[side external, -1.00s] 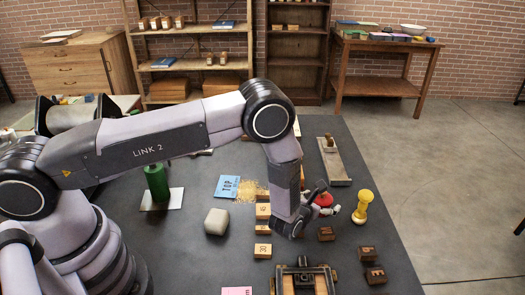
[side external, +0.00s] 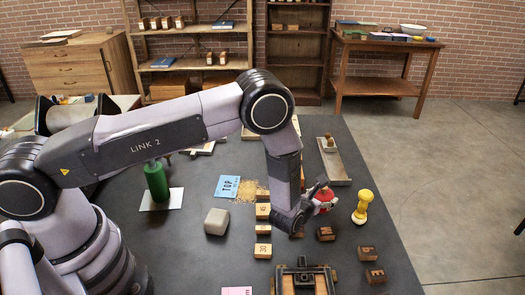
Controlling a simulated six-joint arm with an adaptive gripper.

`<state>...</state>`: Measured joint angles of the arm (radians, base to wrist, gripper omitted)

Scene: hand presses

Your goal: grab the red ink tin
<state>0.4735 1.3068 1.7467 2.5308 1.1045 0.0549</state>
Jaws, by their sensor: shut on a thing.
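The red ink tin (side external: 325,197) is at the right of the dark table, just left of the yellow-handled stamp. My gripper (side external: 318,200) is at the tin and shut on it. Part of the tin is hidden by the fingers. I cannot tell whether the tin is clear of the table.
The yellow stamp (side external: 363,207) stands close to the right of the tin. Several dark wooden type blocks (side external: 326,234) lie in front, with pale blocks (side external: 263,229) to the left. A wooden press (side external: 303,276) stands at the front edge. A long tray (side external: 335,162) lies behind.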

